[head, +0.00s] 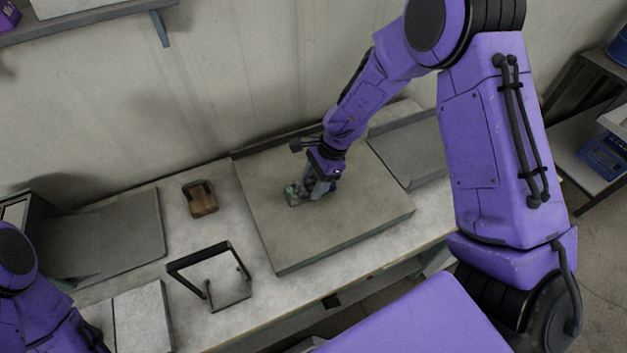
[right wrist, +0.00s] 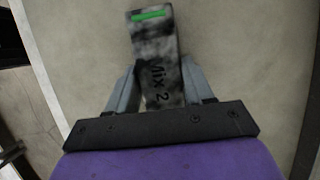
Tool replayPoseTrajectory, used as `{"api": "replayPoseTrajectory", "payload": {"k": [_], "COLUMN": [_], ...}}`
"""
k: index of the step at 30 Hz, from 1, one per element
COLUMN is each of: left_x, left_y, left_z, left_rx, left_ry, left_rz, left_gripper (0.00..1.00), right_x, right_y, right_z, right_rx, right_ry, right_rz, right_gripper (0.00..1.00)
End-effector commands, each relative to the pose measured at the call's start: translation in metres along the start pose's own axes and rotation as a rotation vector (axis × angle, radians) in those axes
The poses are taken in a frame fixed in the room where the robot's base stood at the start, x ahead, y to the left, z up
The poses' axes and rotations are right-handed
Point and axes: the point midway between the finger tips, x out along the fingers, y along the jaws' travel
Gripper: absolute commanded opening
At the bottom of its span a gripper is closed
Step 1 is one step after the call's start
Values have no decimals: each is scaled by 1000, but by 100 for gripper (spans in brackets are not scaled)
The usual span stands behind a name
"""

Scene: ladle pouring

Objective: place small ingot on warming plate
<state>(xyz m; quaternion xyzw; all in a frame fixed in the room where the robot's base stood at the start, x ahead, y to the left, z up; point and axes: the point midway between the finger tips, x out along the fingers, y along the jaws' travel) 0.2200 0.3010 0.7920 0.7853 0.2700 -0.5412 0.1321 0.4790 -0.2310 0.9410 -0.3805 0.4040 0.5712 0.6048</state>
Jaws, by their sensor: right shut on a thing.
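The small ingot (right wrist: 157,60) is a grey mottled block with a green stripe at one end and the marking "Mix 2", seen in the right wrist view. I cannot tell whether the ingot touches the plate. My left arm shows at the lower left edge; its gripper is not visible.
A brown block with a dark handle (head: 201,199) stands left of the plate. Grey flat plates lie at the left (head: 135,228) and the back right (head: 412,150). Most of the plate's surface is clear.

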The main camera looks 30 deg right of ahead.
Motion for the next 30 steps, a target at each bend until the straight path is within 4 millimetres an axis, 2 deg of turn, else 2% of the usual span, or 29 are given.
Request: {"api": "replayPoseTrajectory", "payload": {"k": [7, 8, 9, 10, 20, 23, 30], "left_x": [0, 0, 0, 0, 1, 4, 11], "left_y": [0, 0, 0, 0, 0, 0, 1], "left_z": [0, 0, 0, 0, 0, 2, 4], "left_rx": [0, 0, 0, 0, 0, 0, 0], "left_ry": [0, 0, 0, 0, 0, 0, 0], "left_rz": [0, 0, 0, 0, 0, 0, 0], "left_gripper": [43, 43, 43, 43, 43, 43, 43], "right_x": [1, 2, 2, 2, -3, -18, -80], "right_y": [0, 0, 0, 0, 0, -1, -1], "right_z": [0, 0, 0, 0, 0, 0, 0], "right_rx": [0, 0, 0, 0, -1, -2, -2], "right_ry": [0, 0, 0, 0, 0, 1, 1], "right_rz": [0, 1, 1, 1, -1, -4, -6], "right_gripper": [0, 58, 71, 77, 77, 77, 77]}}
